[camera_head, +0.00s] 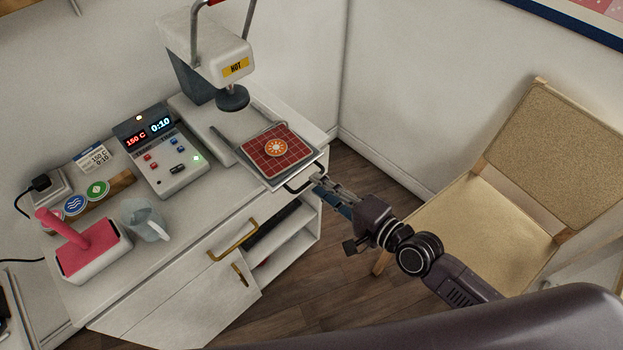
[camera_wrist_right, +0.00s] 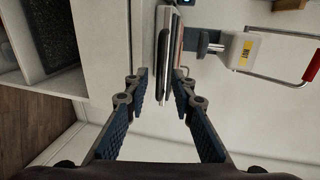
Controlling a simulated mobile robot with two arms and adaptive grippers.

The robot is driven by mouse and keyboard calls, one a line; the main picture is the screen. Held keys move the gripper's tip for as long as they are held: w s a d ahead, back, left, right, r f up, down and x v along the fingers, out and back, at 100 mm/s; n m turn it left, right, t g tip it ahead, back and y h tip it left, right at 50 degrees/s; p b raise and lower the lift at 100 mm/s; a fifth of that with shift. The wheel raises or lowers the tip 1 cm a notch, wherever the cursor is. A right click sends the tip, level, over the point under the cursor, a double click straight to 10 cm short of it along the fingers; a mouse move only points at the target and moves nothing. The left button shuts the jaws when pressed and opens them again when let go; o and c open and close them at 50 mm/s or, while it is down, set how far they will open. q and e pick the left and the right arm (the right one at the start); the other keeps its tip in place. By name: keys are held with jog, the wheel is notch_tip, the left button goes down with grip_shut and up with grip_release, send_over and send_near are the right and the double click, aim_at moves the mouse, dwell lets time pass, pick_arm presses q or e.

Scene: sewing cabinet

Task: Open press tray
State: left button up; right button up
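The press tray (camera_head: 258,172) carries a red gridded mat with a round orange patch (camera_head: 276,147) on it. The tray lies in front of the heat press's round head, with its front edge near the cabinet edge. Its dark handle (camera_head: 298,185) sticks out at the front. My right gripper (camera_head: 318,183) is at the handle. In the right wrist view my right gripper (camera_wrist_right: 159,80) has its fingers apart, with the edge-on tray and handle (camera_wrist_right: 163,68) showing between them. Contact cannot be told. My left gripper is not in view.
The white heat press (camera_head: 215,50) stands behind the tray. A control box (camera_head: 160,150), a pink-topped stand (camera_head: 90,250) and a clear jug (camera_head: 145,220) are to the left. A brass-handled door (camera_head: 205,300) is below. A chair (camera_head: 490,220) stands at the right.

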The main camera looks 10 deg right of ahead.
jog(key=v, duration=0.7)
jog(key=shift+s+d, duration=0.25)
jog(key=shift+s, duration=0.05)
jog(key=s+d+f+n+g+h, duration=0.15)
jog(key=d+f, duration=0.25)
jog(key=f, duration=0.6)
jog(key=s+d+f+n+g+h, duration=0.1)
jog(key=s+d+f+n+h, duration=0.3)
jog(key=f, duration=0.6)
jog(key=w+d+f+g+h, duration=0.15)
jog(key=d+f, duration=0.35)
jog(key=f, duration=0.6)
jog(key=s+d+f+n+g+h, duration=0.15)
jog(key=s+f+n+g, duration=0.25)
jog(key=s+f, duration=1)
jog(key=s+a+f+n+g, duration=0.1)
jog(key=s+a+f+n, duration=0.1)
jog(key=s, duration=0.6)
jog(key=s+a+f+n+g, duration=0.2)
jog(key=s+f, duration=0.1)
jog(key=s, duration=0.6)
jog(key=shift+s+a+f+g+h, duration=0.15)
jog(key=shift+s+f+g+h, duration=0.15)
jog(key=shift+f+h, duration=0.1)
jog(key=shift+w, duration=0.1)
